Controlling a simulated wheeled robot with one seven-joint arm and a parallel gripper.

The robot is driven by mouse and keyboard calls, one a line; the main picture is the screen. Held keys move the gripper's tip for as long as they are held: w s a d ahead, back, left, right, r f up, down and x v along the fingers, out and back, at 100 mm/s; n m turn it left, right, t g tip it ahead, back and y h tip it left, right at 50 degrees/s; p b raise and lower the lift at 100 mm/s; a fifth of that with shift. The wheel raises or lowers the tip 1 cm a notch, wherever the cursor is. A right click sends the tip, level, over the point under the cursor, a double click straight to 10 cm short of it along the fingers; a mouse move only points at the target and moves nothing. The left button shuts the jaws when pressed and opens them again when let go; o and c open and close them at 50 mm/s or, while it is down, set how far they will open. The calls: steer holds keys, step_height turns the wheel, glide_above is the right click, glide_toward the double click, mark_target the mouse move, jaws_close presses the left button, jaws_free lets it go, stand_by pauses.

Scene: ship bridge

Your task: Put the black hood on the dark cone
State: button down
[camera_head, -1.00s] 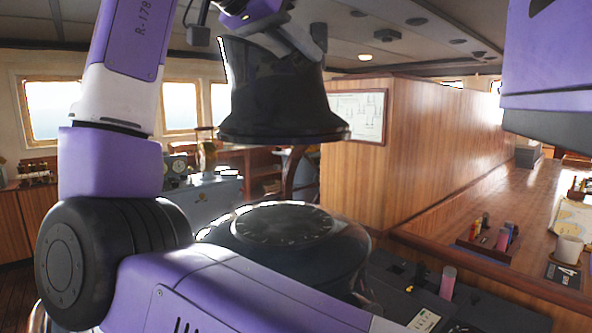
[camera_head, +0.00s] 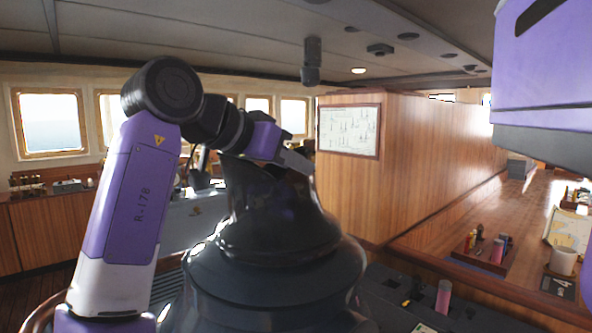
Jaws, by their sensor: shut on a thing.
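The black hood (camera_head: 285,215) is a glossy flared piece, wide at the bottom. It sits upright at the top of the dark cone (camera_head: 275,280), a large rounded dark body in the lower middle of the head view. The hood's lower rim appears to meet the cone's top, whose flat round face is now hidden. My gripper (camera_head: 285,172) is at the hood's upper part, shut on it from above and the left. The fingertips are partly lost against the dark hood.
A wooden counter (camera_head: 480,225) runs along the right, with a tray of small items (camera_head: 482,250), a mug (camera_head: 563,262) and a chart. A dark console (camera_head: 400,300) holding a pink cylinder (camera_head: 443,298) lies right of the cone. A wood-panelled wall (camera_head: 420,150) stands behind.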

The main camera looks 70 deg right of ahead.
steer(key=shift+f, duration=0.55)
steer(key=c, duration=1.5)
jaws_free()
steer(key=shift+o, duration=0.2)
steer(key=b+v, duration=0.1)
steer(key=v, duration=1.1)
steer(key=shift+b, duration=0.4)
